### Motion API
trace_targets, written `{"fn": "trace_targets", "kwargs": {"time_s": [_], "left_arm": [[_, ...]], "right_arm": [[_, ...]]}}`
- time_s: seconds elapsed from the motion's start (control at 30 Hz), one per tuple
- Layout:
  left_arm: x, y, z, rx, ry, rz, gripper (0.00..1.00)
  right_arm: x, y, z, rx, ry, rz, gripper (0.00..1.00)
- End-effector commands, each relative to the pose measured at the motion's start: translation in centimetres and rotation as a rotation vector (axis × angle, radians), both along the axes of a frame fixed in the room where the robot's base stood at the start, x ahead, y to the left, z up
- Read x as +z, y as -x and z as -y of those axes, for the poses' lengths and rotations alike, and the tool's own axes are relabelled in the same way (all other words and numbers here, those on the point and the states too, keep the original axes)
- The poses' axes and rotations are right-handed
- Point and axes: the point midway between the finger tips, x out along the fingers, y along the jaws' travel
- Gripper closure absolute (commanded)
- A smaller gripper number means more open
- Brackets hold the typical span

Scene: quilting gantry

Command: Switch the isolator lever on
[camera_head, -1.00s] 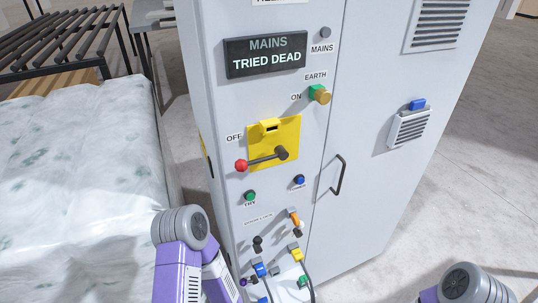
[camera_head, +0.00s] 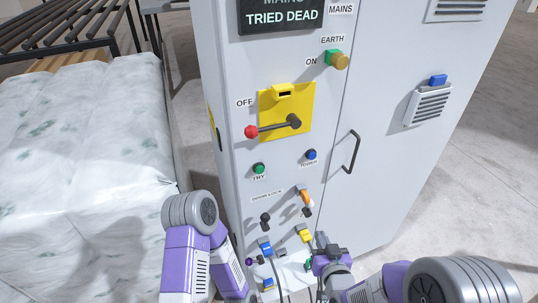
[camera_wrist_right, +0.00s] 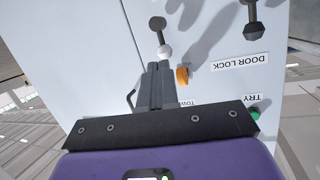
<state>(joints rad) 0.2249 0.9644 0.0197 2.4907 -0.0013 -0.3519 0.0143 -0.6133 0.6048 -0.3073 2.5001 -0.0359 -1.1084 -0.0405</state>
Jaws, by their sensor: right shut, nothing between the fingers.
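The isolator lever (camera_head: 272,129) is a dark shaft with a red knob, mounted on a yellow plate (camera_head: 300,97) on the grey cabinet. It points left, its knob below the OFF label, while the ON label is at upper right. My right gripper (camera_head: 321,241) is low before the cabinet, below and right of the lever and apart from it. In the right wrist view its dark fingers (camera_wrist_right: 155,80) are together and empty, near an orange-handled part (camera_wrist_right: 182,76). The lever is not visible there. My left arm shows at lower left, but its gripper cannot be made out.
The cabinet display (camera_head: 281,17) reads TRIED DEAD. A green TRY button (camera_head: 259,169) and a blue button (camera_head: 310,155) sit below the lever. Coloured plugs and cables (camera_head: 266,247) crowd the lower panel. A door handle (camera_head: 352,152) sticks out at right. A white padded bed (camera_head: 80,140) stands left.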

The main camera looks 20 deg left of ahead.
Motion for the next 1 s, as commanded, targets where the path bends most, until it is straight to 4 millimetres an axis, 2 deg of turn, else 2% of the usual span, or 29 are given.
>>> {"fn": "trace_targets", "kwargs": {"time_s": [0.03,0.1,0.2,0.3,0.4,0.57,1.0], "left_arm": [[-1.1,0.0,0.0,0.000,0.000,0.000,0.56],[-1.8,0.0,0.0,0.000,0.000,0.000,0.56],[-2.7,0.0,0.0,0.000,0.000,0.000,0.56],[-3.3,0.0,0.0,0.000,0.000,0.000,0.56],[-3.7,0.0,0.0,0.000,0.000,0.000,0.56],[-3.8,0.0,0.0,0.000,0.000,0.000,0.56],[-3.6,0.0,0.0,0.000,0.000,0.000,0.56]], "right_arm": [[3.3,0.3,-2.1,0.044,-0.035,0.133,1.00],[7.9,1.3,-4.2,0.086,-0.090,0.296,1.00],[13.6,3.6,-6.3,0.139,-0.177,0.494,1.00],[17.9,6.0,-7.4,0.176,-0.256,0.639,1.00],[20.6,8.0,-7.9,0.200,-0.316,0.733,1.00],[22.4,9.3,-8.0,0.212,-0.357,0.794,1.00],[22.8,9.1,-8.2,0.210,-0.358,0.797,1.00]]}}
